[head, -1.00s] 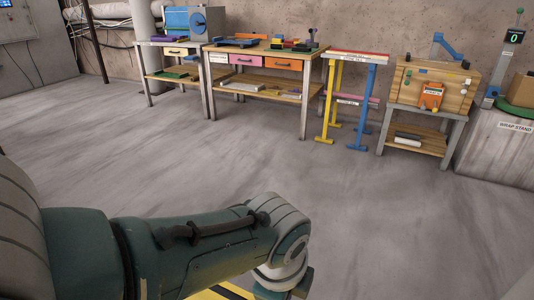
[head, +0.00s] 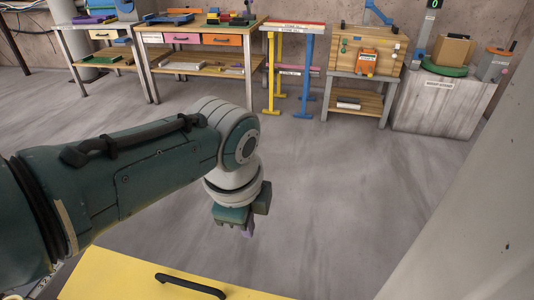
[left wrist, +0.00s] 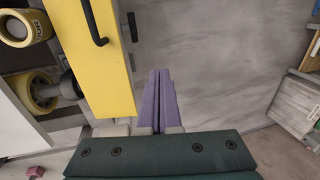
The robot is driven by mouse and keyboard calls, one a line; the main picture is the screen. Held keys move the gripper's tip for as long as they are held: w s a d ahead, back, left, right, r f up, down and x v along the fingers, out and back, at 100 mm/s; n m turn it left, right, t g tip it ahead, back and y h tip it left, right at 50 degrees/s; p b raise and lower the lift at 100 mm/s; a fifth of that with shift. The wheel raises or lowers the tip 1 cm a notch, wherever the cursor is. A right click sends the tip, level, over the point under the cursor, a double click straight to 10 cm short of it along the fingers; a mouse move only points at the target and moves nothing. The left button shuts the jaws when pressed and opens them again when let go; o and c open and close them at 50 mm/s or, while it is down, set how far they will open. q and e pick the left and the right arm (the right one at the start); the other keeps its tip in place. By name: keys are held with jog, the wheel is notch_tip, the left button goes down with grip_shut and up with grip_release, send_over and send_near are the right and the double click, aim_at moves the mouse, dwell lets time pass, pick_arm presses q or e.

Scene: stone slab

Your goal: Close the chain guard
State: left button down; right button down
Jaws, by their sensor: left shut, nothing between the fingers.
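The chain guard looks to be the yellow panel (head: 130,275) at the bottom of the head view, with a black bar handle (head: 190,285). In the left wrist view the yellow panel (left wrist: 103,75) stands on the left, its handle (left wrist: 92,22) near the top. Yellow and dark round parts (left wrist: 38,90) show to the left of the panel, uncovered from this angle. My left gripper (head: 250,230) is shut and empty. In the wrist view its purple fingers (left wrist: 160,80) are together, just right of the panel, apart from the handle. My right gripper is out of view.
Open grey floor (head: 330,210) lies beyond the panel. Workbenches (head: 195,55), a yellow and blue stand (head: 290,70) and a wooden cabinet (head: 365,55) line the far wall. A pale grey surface (head: 480,220) rises close on the right.

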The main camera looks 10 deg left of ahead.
pick_arm(q)
jog(key=a+n+b, duration=0.1)
jog(key=n, duration=0.2)
notch_tip(320, 180, up, 2)
jog(key=n+b, duration=0.7)
jog(key=n, duration=1.5)
send_over(202, 278)
jog(key=w+d, duration=0.2)
jog(key=s+a+n+b, duration=0.2)
jog(key=s+n, duration=0.3)
jog(key=n, duration=0.6)
jog(key=b+x, duration=0.1)
jog(key=x, duration=0.3)
jog(key=b+x, duration=0.2)
jog(key=x, duration=0.2)
jog(key=b+x, duration=0.2)
jog(key=x, duration=0.2)
jog(key=shift+s+a+f, duration=0.15)
jog(key=shift+s+f, duration=0.1)
jog(key=shift+f, duration=0.2)
jog(key=shift+r, duration=0.1)
